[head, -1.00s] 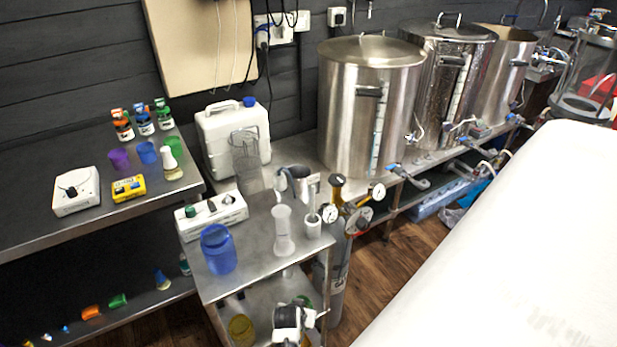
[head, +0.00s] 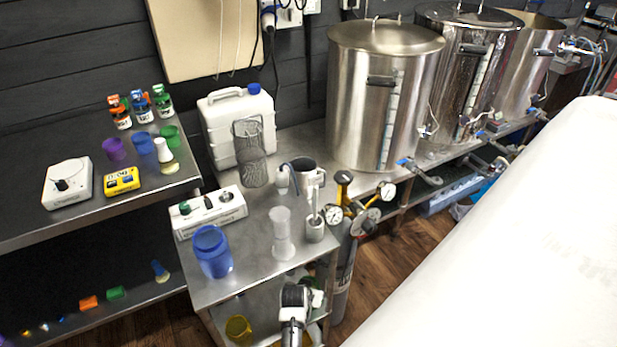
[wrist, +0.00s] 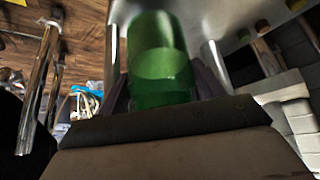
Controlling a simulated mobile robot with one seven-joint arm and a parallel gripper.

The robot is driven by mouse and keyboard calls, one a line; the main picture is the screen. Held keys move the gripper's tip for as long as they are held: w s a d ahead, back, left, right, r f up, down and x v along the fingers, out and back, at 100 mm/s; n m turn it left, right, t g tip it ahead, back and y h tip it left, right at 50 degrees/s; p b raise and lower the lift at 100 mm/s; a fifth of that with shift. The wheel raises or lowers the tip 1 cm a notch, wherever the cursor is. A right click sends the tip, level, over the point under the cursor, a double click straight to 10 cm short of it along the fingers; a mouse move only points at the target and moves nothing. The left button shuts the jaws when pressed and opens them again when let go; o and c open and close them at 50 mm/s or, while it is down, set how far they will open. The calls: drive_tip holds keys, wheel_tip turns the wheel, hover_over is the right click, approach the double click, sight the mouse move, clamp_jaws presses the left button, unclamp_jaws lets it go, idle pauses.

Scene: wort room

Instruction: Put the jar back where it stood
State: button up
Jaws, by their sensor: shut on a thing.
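In the wrist view a green see-through jar (wrist: 160,65) sits between the fingers of my gripper (wrist: 162,85), which is shut on it. The jar's lower end is hidden behind the gripper body. In the head view my wrist (head: 295,297) is at the front of the steel cart, near its lower shelf. A blue jar (head: 212,252) stands on the cart top (head: 248,268), and a yellow jar (head: 239,329) is on the lower shelf.
The cart top also holds a white device (head: 210,213), a clear hourglass-shaped vessel (head: 282,235) and a wire basket (head: 250,155). A gas cylinder with gauges (head: 345,240) stands right of the cart. A steel bench (head: 60,225) with cups is at left.

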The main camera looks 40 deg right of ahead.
wheel_tip(320, 180, down, 4)
drive_tip(key=shift+r+b, duration=0.25)
drive_tip(key=shift+b, duration=0.4)
drive_tip(key=shift+r, duration=0.15)
drive_tip(key=shift+a, duration=0.1)
drive_tip(key=o, duration=0.9)
drive_tip(key=v, duration=1.2)
